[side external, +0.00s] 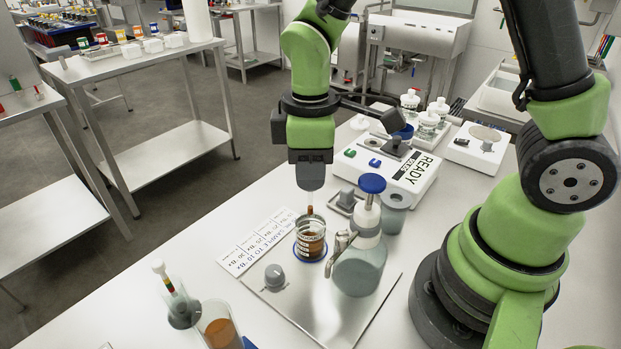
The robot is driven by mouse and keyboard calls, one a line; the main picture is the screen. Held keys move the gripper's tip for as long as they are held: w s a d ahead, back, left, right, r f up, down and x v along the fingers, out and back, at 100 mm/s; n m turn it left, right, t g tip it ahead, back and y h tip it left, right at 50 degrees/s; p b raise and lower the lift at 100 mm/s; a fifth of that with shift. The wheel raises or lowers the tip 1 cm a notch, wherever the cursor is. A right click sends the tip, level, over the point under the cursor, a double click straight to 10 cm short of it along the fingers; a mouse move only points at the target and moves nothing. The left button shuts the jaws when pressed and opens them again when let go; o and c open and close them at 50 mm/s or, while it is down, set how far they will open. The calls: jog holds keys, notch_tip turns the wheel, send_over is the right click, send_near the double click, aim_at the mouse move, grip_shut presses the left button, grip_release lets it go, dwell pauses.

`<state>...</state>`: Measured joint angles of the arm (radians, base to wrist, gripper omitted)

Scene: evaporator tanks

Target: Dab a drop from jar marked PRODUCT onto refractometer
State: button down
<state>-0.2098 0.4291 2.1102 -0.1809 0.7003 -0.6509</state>
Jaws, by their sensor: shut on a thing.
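My gripper (310,186) points straight down and is shut on a slim stick (310,210) with a reddish-brown part. The stick's lower end is at the mouth of a glass jar (311,240) of brown liquid; I cannot tell if it touches the liquid. The jar has pale label bands that I cannot read, and stands upright on a blue ring on a metal plate. A white instrument (388,172) with a READY label, apparently the refractometer, stands behind and to the right, with a dark raised part on top. Another clear vessel (221,326) with orange-brown contents stands at the front left.
A glass bottle with a blue cap and metal spout (362,262) stands close right of the jar. A grey knob (274,277) is left of it. A clear cup (182,310) holds a colour-banded stick. A white device (474,147) and white-capped bottles (428,124) stand behind.

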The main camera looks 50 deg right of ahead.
jog(key=shift+r, duration=0.25)
jog(key=w+d+m, duration=0.4)
jog(key=d, duration=0.7)
jog(key=w+d+m, duration=0.4)
jog(key=d, duration=0.6)
jog(key=s+d+m, duration=0.2)
jog(key=d+m, duration=0.2)
jog(key=d, duration=0.6)
jog(key=shift+s+d+f, duration=0.2)
jog(key=shift+d+f, duration=0.05)
jog(key=shift+f, duration=0.2)
jog(key=shift+f, duration=1.65)
